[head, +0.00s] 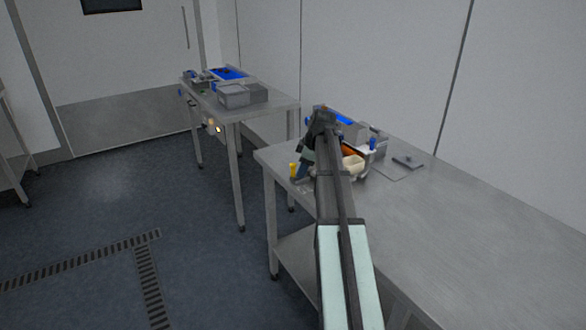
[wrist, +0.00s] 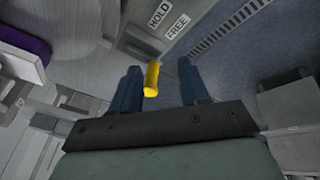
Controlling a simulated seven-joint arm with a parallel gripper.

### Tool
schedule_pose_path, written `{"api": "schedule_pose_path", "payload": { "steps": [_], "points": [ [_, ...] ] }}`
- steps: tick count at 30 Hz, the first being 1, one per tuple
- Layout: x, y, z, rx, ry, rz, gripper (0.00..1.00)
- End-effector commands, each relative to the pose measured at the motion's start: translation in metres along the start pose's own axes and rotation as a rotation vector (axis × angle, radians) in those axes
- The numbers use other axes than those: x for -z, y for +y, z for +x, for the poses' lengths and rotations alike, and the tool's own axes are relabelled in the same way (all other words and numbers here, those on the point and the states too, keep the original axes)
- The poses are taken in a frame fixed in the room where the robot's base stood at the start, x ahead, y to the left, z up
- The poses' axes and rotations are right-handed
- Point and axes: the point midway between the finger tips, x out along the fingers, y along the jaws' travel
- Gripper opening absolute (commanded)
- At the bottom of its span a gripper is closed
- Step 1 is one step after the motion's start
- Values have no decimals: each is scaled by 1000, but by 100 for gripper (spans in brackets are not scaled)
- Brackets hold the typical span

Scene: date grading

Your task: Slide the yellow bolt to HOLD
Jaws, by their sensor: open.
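The yellow bolt (wrist: 152,78) shows in the wrist view as a short upright knob between my gripper's two blue fingers. My gripper (wrist: 158,85) is open around it, with the bolt nearer the left finger and no clear contact. Beyond the bolt are two white labels, HOLD (wrist: 159,14) on the left and FREE (wrist: 177,27) on the right; the bolt's base is partly hidden, so I cannot tell which label it is set at. In the head view the yellow bolt (head: 293,170) stands at the near left edge of the steel table, beside my gripper (head: 303,172).
The steel table (head: 450,220) carries a cream container (head: 353,163), a blue-topped item (head: 372,144) and a dark flat tool (head: 408,162) near my arm. Its right part is clear. A second table (head: 280,104) with grey bins (head: 236,96) stands behind to the left.

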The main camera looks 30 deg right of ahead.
Motion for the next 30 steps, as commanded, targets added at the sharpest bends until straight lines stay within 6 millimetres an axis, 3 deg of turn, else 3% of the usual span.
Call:
{"api": "schedule_pose_path", "payload": {
  "steps": [9, 15, 20, 30],
  "points": [
    [18, 39, -62, 123, 53, 29, 45],
    [23, 46, -88, 178, 73, 34, 45],
    [24, 43, -79, 185, 75, 33, 45],
    [28, 32, -24, 184, 74, 34, 45]
  ]
}}
